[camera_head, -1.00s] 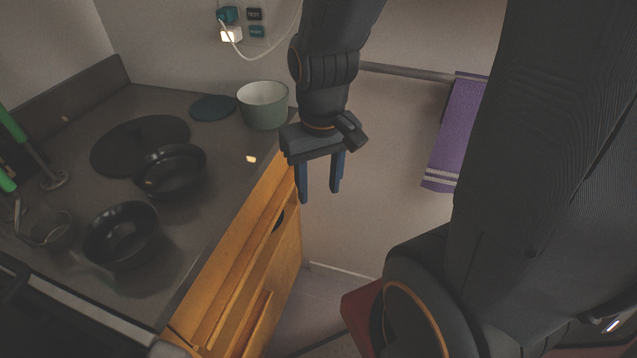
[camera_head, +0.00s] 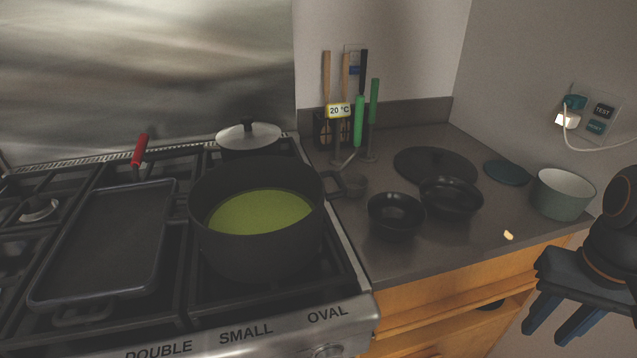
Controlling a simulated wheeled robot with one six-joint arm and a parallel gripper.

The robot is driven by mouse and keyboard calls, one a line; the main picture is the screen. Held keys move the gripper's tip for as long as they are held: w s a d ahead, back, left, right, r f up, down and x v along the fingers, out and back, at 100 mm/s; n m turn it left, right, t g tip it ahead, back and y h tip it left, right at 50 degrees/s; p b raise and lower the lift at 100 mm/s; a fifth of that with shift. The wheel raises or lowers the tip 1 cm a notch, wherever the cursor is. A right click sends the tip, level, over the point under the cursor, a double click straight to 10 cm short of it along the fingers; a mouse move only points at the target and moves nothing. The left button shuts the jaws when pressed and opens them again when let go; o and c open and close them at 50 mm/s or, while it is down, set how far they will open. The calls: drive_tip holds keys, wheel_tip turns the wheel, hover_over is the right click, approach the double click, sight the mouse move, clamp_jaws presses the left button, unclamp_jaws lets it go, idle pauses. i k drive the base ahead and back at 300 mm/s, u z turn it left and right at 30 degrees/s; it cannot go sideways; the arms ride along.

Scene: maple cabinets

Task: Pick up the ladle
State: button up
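I cannot tell for sure which utensil is the ladle. A green-handled utensil (camera_head: 374,100) stands upright on the back of the counter, with a metal shaft and a small round foot. A second green-handled utensil (camera_head: 359,122) is just left of it, its lower end hard to make out. Wooden-handled (camera_head: 326,72) and black-handled (camera_head: 363,75) utensils rise from a dark holder (camera_head: 322,130) behind them. My gripper (camera_head: 548,334) is at the lower right, beyond the counter's front edge, fingers apart and pointing down. It is empty and far from the utensils.
A large pot (camera_head: 203,250) of green soup stands on the stove, left of the counter.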

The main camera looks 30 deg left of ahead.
sight(357, 184)
drive_tip(key=u, duration=0.45)
drive_tip(key=k, duration=1)
drive_tip(key=u, duration=0.85)
drive_tip(key=i, duration=0.7)
drive_tip(key=z, duration=0.45)
